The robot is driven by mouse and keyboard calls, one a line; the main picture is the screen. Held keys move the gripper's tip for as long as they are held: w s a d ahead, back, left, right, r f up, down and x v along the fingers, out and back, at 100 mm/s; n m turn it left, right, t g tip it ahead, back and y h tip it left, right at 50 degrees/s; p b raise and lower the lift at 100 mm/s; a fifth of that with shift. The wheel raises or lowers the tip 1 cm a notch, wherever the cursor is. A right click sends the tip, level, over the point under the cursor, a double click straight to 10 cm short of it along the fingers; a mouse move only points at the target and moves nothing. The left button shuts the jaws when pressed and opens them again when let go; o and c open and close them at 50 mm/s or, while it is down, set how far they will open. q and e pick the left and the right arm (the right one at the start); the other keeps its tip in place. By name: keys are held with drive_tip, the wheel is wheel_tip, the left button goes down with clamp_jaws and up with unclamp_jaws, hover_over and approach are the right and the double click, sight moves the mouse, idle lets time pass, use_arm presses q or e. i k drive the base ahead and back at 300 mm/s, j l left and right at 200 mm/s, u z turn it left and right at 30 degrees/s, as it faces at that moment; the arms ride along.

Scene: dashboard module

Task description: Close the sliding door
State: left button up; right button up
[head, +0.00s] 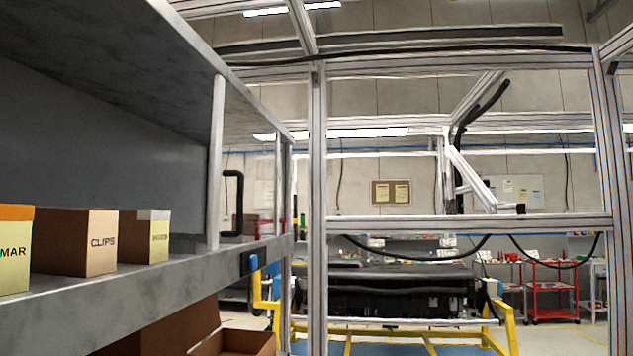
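I cannot make out for certain which part is the sliding door. An aluminium-profile frame (318,200) stands in front of me, with an upright at the middle, a crossbar and another upright at the right. I see through its openings to the hall behind. A black C-shaped handle (239,205) shows left of the middle upright, behind the grey shelf's post; what it is fixed to is unclear. Neither of my grippers is in view.
A grey shelf (110,296) at the left holds cardboard boxes (88,242). More open boxes (235,343) lie below. Behind the frame, a black dashboard module (400,290) sits on a yellow stand (503,318). A red cart (551,290) stands at the back right.

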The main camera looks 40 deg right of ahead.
sight(215, 190)
drive_tip(key=z, duration=1.05)
drive_tip(key=i+l+u, duration=0.1)
drive_tip(key=i+l, duration=0.15)
drive_tip(key=i, duration=0.2)
